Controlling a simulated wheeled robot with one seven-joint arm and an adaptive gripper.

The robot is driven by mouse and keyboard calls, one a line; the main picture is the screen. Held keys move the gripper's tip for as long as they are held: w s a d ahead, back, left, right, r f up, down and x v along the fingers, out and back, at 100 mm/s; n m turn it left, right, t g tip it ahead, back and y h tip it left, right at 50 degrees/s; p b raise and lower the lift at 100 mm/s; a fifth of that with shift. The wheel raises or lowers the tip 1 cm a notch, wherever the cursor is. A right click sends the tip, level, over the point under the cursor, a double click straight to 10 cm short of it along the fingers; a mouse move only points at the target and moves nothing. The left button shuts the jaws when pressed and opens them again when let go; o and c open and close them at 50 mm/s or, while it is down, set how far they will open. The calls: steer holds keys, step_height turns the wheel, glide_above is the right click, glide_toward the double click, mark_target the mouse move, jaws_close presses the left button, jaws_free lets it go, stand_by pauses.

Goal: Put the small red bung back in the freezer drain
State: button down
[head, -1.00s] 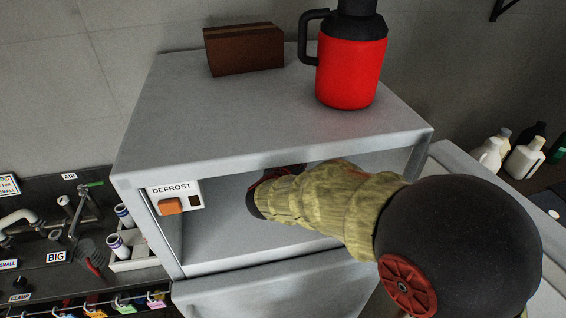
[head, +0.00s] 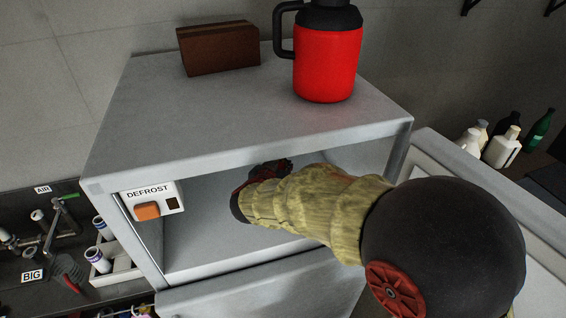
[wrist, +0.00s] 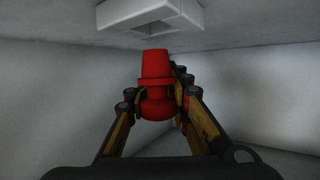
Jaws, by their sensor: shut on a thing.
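In the wrist view my gripper (wrist: 158,100) is shut on the small red bung (wrist: 154,65). The bung is upright between the fingers, its narrower part pointing up. A white square fitting with an opening, which looks like the freezer drain (wrist: 150,15), is on the ceiling above the bung. A gap shows between the bung and the fitting. In the head view my gripper (head: 262,172) is inside the open freezer compartment (head: 205,262). The bung and drain are hidden in the head view.
A DEFROST panel (head: 152,201) with an orange switch is at the compartment's left front. A red jug (head: 327,62) and brown box (head: 218,48) stand on top. The compartment's walls and roof are close around my arm. Its floor looks clear.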

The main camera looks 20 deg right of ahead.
steer(key=shift+f+b, duration=0.8)
steer(key=shift+f, duration=0.85)
steer(key=c, duration=1.5)
jaws_free()
steer(key=v, duration=1.2)
